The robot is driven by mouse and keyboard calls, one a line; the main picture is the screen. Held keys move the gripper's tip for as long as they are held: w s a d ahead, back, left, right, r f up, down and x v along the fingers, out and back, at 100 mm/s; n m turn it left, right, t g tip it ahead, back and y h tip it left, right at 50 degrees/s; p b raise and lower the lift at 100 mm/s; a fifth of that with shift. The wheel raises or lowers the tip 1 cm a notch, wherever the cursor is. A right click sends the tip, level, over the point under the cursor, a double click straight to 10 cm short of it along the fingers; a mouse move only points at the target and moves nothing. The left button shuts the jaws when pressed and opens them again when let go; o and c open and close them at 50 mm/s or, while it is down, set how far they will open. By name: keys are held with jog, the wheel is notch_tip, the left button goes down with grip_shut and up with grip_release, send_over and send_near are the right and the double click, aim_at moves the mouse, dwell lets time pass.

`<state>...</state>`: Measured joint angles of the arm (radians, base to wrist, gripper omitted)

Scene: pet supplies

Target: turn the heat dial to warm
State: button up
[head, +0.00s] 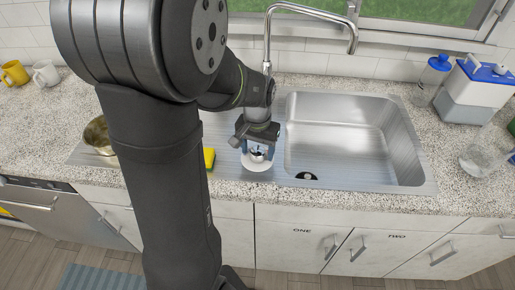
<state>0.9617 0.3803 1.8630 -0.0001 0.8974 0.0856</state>
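My gripper (257,148) points down over the steel ledge left of the sink basin. Directly below it is a white round piece (258,165) with a small silvery, knob-like part at its top, between or just behind the fingertips. I cannot tell whether the fingers touch it or how far apart they are. A small dark round piece with a light mark (307,176) sits at the front left edge of the basin. No warm marking is readable on either, and I cannot tell which is the heat dial.
The steel sink (345,130) lies right of my gripper, with a tall faucet (310,12) behind. A yellow sponge (209,158) and brass-coloured bowl (98,137) are to the left. A blue-topped container (476,95) and clear glass (482,158) stand at right.

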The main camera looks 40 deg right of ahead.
aim_at(257, 150)
notch_tip(257, 150, up, 17)
jog(key=shift+r, duration=0.2)
dwell(0.4)
dwell(0.4)
notch_tip(257, 150, down, 18)
jog(key=shift+r, duration=0.2)
dwell(0.4)
jog(key=shift+r, duration=0.1)
